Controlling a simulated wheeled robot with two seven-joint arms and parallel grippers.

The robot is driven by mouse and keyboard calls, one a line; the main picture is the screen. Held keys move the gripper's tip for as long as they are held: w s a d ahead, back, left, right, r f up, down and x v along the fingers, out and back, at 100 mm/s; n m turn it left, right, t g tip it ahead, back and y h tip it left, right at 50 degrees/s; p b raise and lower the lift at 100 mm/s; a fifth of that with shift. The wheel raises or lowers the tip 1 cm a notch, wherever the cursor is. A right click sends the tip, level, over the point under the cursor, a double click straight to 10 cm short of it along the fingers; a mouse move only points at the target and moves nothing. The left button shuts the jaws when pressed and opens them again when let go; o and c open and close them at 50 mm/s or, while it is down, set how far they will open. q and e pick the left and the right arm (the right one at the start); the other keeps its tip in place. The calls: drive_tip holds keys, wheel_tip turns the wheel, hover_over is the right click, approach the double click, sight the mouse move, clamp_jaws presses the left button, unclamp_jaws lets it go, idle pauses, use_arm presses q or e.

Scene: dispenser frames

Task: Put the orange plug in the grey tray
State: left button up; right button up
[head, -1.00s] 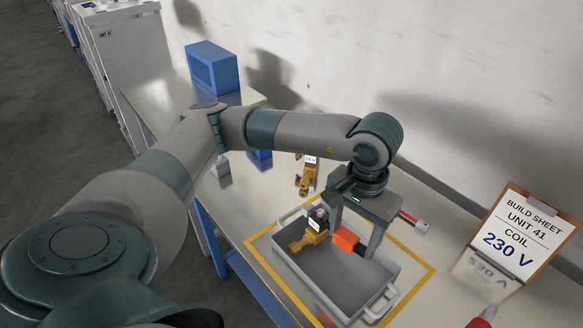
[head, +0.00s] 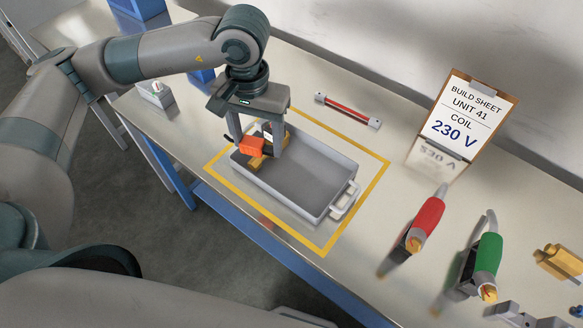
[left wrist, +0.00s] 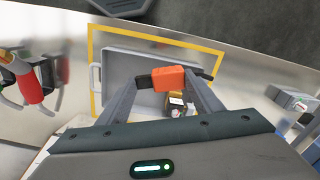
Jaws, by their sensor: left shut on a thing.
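The orange plug (head: 251,146), with a black part beside it, is between the fingers of my left gripper (head: 258,150), which is shut on it. It also shows between the fingertips in the left wrist view (left wrist: 168,77). The grey tray (head: 325,165) stands on the bench, and the plug is over its left end in the head view. A brass fitting (head: 256,163) with a white-labelled block lies in the tray under the plug, partly hidden by it and the fingers. I cannot tell whether the plug touches it. My right gripper is not in view.
Yellow tape (head: 372,187) outlines the tray's place. A red-and-silver bar (head: 347,111) lies behind it. The build sheet (head: 463,118) stands at the back. A red-handled tool (head: 427,220), a green-handled one (head: 487,256) and a brass part (head: 560,262) are at right. The tray's right half is empty.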

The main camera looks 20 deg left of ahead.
use_arm(q)
drive_tip(key=w+d+f+n+b, duration=0.2)
drive_tip(key=w+d+f+n, duration=0.1)
drive_tip(key=w+d+n, duration=0.3)
drive_tip(key=w+d+f+n+b, duration=0.3)
drive_tip(key=w+d+n, duration=0.3)
drive_tip(key=d+n, duration=0.2)
drive_tip(key=shift+w+d+f, duration=0.15)
drive_tip(key=shift+d+f, duration=0.45)
drive_tip(key=shift+d, duration=0.3)
drive_tip(key=a+f+p, duration=0.1)
drive_tip(key=a+f, duration=0.1)
drive_tip(key=a, duration=0.2)
drive_tip(key=a+f+p, duration=0.2)
drive_tip(key=a, duration=0.1)
drive_tip(key=a+f+p, duration=0.2)
drive_tip(key=a, duration=0.2)
drive_tip(key=shift+a+f, duration=0.3)
drive_tip(key=shift+f, duration=0.2)
